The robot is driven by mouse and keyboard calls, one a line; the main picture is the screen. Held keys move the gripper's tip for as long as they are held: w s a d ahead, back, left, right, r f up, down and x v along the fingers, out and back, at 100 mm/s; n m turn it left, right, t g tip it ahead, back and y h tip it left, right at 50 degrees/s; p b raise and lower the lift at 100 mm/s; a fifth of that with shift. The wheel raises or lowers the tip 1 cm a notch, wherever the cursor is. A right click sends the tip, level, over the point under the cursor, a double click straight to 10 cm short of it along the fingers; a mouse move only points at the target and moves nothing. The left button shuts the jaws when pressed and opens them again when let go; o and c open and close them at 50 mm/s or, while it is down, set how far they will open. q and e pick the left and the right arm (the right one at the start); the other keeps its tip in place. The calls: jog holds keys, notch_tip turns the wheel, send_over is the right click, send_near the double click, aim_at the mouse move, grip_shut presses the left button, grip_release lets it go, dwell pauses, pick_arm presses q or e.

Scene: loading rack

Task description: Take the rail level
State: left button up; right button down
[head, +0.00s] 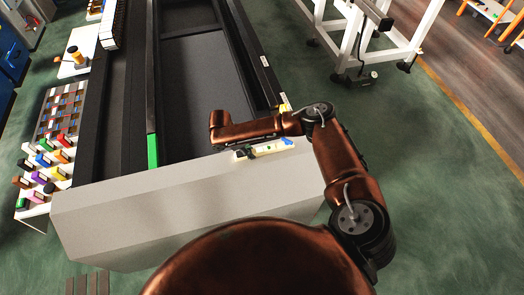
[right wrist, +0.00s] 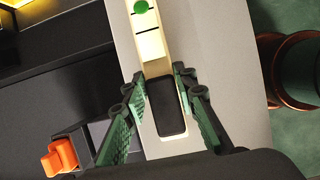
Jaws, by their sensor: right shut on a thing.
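The rail level is a cream bar with a green vial and a dark grip section. In the head view the rail level (head: 272,147) lies along the top of the pale grey front beam. In the right wrist view the rail level (right wrist: 152,45) runs up between the fingers. My right gripper (head: 246,152) is at its left end, and in the right wrist view my right gripper (right wrist: 160,80) has green-padded fingers shut on both sides of its dark section. I cannot tell whether the level touches the beam. My left gripper is not in view.
The grey beam (head: 150,215) closes the near end of a long dark rack bed (head: 200,85). A green-ended bar (head: 152,150) runs along the bed. A tray of coloured blocks (head: 38,205) stands at the left. A white-framed stand (head: 345,45) is at the back right. Open green floor lies right.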

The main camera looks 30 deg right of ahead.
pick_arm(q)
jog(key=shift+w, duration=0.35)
pick_arm(e)
jog(key=shift+r, duration=0.15)
